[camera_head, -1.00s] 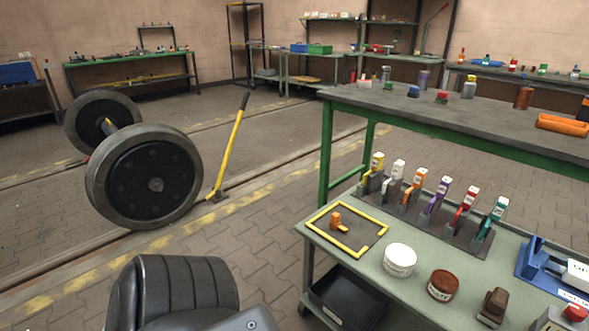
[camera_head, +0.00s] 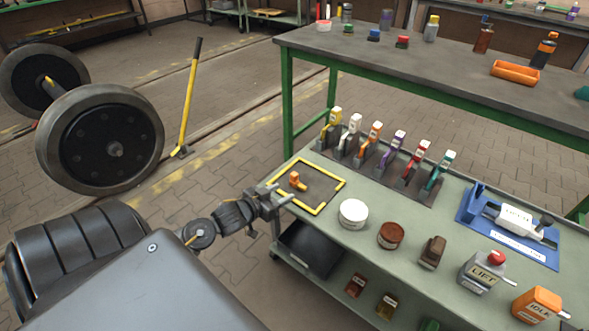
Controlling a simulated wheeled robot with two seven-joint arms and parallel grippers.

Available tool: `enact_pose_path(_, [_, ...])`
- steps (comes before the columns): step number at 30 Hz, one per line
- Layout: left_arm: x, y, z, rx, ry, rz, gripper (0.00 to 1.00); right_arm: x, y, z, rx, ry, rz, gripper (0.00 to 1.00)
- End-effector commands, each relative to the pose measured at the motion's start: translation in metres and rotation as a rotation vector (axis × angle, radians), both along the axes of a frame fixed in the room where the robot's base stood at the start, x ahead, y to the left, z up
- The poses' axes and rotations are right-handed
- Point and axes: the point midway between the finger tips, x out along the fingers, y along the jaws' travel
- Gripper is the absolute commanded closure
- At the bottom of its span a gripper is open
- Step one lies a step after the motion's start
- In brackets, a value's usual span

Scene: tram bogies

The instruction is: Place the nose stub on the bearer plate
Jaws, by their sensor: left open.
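A small orange piece (camera_head: 297,182), which looks like the nose stub, sits on a dark pad with a yellow border (camera_head: 322,208) at the left end of the trolley top. Which part is the bearer plate I cannot tell for sure. A blue plate (camera_head: 541,255) at the right carries a white labelled cylinder (camera_head: 516,219) and a blue upright. My left gripper (camera_head: 285,196) is open and empty at the left edge of the bordered pad, just left of the orange piece and apart from it. My right gripper is out of view.
A rack of several coloured-handled tools (camera_head: 384,160) stands behind the pad. A white tub (camera_head: 353,213), a brown tin (camera_head: 391,235), a brown block (camera_head: 433,252), a red-buttoned LIFT box (camera_head: 482,272) and an orange IDLE box (camera_head: 536,304) line the front. A green-legged bench (camera_head: 420,70) stands behind.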

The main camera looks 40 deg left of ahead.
Motion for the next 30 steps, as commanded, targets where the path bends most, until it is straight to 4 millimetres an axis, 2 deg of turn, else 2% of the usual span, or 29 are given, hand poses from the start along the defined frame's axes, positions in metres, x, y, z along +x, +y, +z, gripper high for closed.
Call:
enact_pose_path(1, [0.005,0.017,0.009,0.003,0.002,0.025,0.53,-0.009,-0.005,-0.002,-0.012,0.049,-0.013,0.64])
enact_pose_path(3, [0.008,0.031,0.012,-0.001,0.000,0.050,0.53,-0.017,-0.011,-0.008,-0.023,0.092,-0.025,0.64])
enact_pose_path(5, [0.010,0.036,0.012,-0.003,-0.001,0.057,0.53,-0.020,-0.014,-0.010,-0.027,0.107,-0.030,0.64])
enact_pose_path(8, [0.014,0.037,0.010,-0.005,-0.002,0.059,0.53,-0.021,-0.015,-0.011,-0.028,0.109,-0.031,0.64])
enact_pose_path(18, [0.059,0.036,-0.005,-0.005,-0.001,0.056,0.53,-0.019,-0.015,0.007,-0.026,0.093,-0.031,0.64])
enact_pose_path(26, [0.066,0.035,-0.008,-0.005,0.000,0.055,0.53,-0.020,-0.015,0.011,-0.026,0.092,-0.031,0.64])
enact_pose_path(30, [0.084,0.034,-0.017,-0.005,-0.002,0.055,0.53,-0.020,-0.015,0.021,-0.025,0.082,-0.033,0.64])
